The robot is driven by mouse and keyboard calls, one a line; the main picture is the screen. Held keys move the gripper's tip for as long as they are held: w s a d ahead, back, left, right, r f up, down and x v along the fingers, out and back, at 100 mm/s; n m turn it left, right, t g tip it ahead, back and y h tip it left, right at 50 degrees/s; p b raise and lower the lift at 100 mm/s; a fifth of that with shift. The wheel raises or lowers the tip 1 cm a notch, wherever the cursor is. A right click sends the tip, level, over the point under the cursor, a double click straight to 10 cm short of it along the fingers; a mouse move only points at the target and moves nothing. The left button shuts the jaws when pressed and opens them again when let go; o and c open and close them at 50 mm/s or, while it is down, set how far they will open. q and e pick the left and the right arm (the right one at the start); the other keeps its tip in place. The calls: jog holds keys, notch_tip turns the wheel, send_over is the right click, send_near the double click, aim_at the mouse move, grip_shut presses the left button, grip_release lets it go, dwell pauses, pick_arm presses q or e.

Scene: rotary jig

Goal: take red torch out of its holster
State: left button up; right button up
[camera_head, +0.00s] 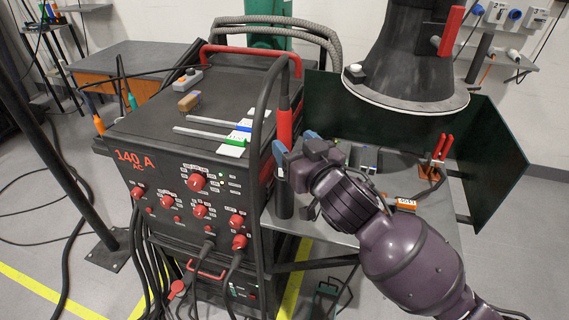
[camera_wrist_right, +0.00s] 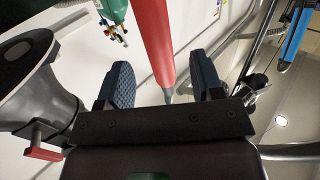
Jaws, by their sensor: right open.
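The red torch (camera_head: 284,122) stands upright at the right side of the welding machine, with a dark cable from its top. A dark tubular holster (camera_head: 284,195) shows below it; the torch's lower part is partly hidden by my gripper. My right gripper (camera_head: 295,147) is open, with its blue finger pads on either side of the torch's lower part. In the right wrist view the red torch (camera_wrist_right: 152,42) runs between the two spread pads of my gripper (camera_wrist_right: 161,82), with visible gaps on both sides. My left gripper is not in view.
The welding machine (camera_head: 150,125) stands close left of the torch, with rods and a brush on top. A fume hood (camera_head: 410,70) hangs above right. A dark green screen (camera_head: 490,150) and red-handled pliers (camera_head: 441,147) stand at the right of the bench.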

aim_at(288, 139)
jog(key=x, duration=0.5)
jog(key=shift+d+f, duration=0.1)
jog(key=shift+f, duration=0.2)
jog(key=c, duration=1)
